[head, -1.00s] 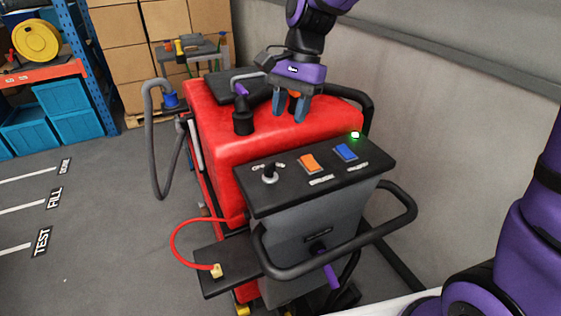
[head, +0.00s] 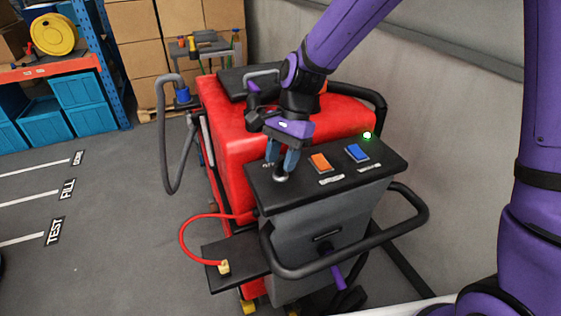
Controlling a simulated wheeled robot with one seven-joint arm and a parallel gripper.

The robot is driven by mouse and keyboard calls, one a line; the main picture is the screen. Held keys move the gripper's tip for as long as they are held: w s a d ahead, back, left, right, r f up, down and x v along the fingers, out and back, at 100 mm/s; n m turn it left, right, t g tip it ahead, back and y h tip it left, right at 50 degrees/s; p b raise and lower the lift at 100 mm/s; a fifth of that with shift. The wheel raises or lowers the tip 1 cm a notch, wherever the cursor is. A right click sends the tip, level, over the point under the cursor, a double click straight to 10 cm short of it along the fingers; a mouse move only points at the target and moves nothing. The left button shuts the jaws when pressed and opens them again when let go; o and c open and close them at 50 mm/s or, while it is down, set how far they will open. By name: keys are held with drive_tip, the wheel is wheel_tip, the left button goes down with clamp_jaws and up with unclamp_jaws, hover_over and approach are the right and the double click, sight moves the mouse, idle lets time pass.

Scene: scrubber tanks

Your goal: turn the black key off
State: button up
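The black key sits in a round silver switch (head: 281,178) on the left of the scrubber's black control panel (head: 345,182). My gripper (head: 281,163) is right over the key, pointing down, with its two blue-grey fingers apart. The fingers hide most of the key, so its present angle does not show. I cannot tell whether either finger touches it. The "OFF" label beside the switch is partly covered. A small green light (head: 367,135) glows at the panel's far right corner.
An orange switch (head: 320,162) and a blue switch (head: 357,152) are to the right of the key. A black handlebar (head: 345,257) curves in front of the panel. The red tank (head: 240,130) rises behind it. The wall is close on the right; open floor lies left.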

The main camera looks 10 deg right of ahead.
drive_tip(key=shift+s+a+f, duration=0.2)
drive_tip(key=shift+f, duration=0.4)
clamp_jaws()
drive_tip(key=shift+n, duration=0.4)
drive_tip(key=n+h, duration=0.1)
drive_tip(key=n, duration=0.1)
drive_tip(key=n+h, duration=0.1)
drive_tip(key=n, duration=0.2)
drive_tip(key=shift+g, duration=0.4)
drive_tip(key=n+h, duration=0.2)
drive_tip(key=n, duration=0.4)
